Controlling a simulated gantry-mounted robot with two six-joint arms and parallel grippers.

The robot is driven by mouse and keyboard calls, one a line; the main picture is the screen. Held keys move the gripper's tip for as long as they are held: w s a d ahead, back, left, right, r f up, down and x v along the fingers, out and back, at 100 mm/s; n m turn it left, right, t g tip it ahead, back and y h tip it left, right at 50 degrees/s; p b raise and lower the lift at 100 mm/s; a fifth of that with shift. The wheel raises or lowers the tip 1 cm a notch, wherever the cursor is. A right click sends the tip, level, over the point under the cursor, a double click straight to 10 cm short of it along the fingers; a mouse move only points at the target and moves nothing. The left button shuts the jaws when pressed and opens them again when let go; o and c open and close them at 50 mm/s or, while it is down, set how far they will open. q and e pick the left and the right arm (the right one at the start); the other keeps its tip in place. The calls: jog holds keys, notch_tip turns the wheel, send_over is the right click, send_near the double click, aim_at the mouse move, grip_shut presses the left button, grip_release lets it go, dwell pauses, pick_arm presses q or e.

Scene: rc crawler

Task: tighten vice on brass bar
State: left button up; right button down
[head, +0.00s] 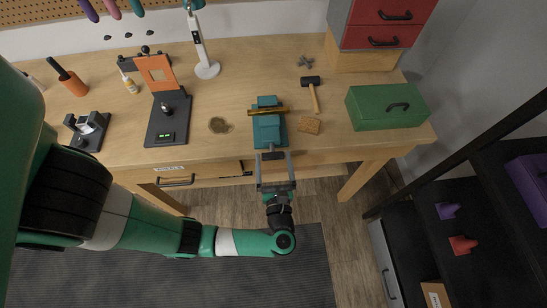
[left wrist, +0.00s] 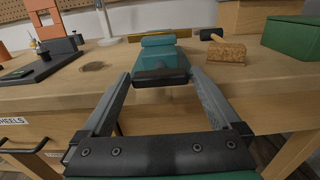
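The teal vice (head: 266,131) stands at the front edge of the workbench, and it also shows in the left wrist view (left wrist: 158,58). The brass bar (head: 256,113) lies crosswise at its jaws; in the left wrist view its end (left wrist: 204,34) sticks out to the right. The vice's dark handle (left wrist: 160,78) faces me at the front. My left gripper (head: 273,157) is open in front of the bench edge. Its fingers (left wrist: 160,76) stand on either side of the handle; I cannot tell whether they touch it. My right gripper is not in view.
A hammer (head: 315,96), a cork-like block (head: 309,126) and a green toolbox (head: 381,110) are right of the vice. A black stand with an orange plate (head: 168,118) is to the left. A drawer (head: 178,179) is below the bench edge.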

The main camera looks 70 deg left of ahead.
pick_arm(q)
jog(key=c, duration=1)
